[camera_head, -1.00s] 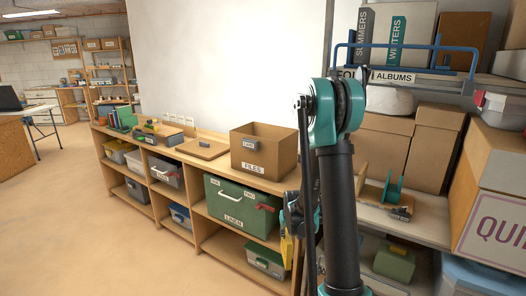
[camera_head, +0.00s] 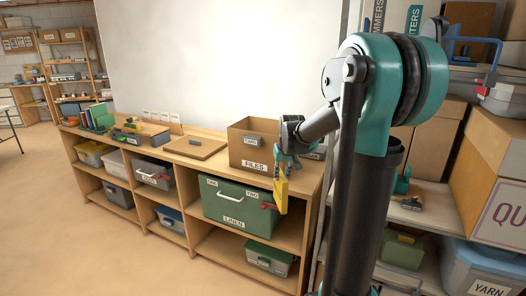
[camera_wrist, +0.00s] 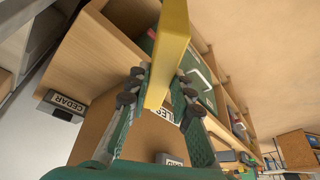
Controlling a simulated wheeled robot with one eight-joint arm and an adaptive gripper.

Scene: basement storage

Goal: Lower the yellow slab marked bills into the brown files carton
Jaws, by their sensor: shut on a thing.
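The yellow slab (camera_head: 281,190) is held upright in my gripper (camera_head: 284,168), and its bills marking cannot be read. The slab hangs outside the files carton, by its front right corner and in front of the bench edge. The brown files carton (camera_head: 237,150) stands open-topped on the bench, with a FILES label on its front. In the wrist view the slab (camera_wrist: 172,40) stands between the two fingers of my gripper (camera_wrist: 160,82), which are shut on it. The carton (camera_wrist: 146,135) shows behind the fingers, partly hidden, its label partly covered.
A green LINEN box (camera_head: 228,204) sits on the shelf below the carton. A flat wooden lid or board (camera_head: 196,147) lies left of the carton on the bench. A shelf rack with large cartons (camera_head: 492,150) stands at the right. Open floor (camera_head: 90,250) lies in front.

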